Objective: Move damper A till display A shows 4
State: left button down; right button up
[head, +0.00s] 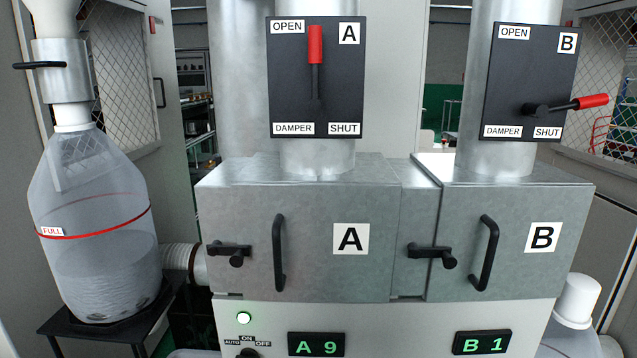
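Damper A's black plate (348,100) is on the metal duct at the top middle, labelled OPEN at top left and SHUT at bottom right. Its red-handled lever (315,48) points straight up. Display A (316,344) at the bottom reads "A 9" in green. Damper B's plate (500,75) is at the upper right, and its red-tipped lever (590,101) points right and slightly up. Display B (482,342) reads "B 1". Neither of my grippers is in view.
Metal boxes A (350,275) and B (560,275) have black handles and latches that stick out.

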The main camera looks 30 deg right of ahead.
aim_at(316, 105)
jog(key=u, duration=1.65)
jog(key=i, duration=0.7)
jog(key=z, duration=2.85)
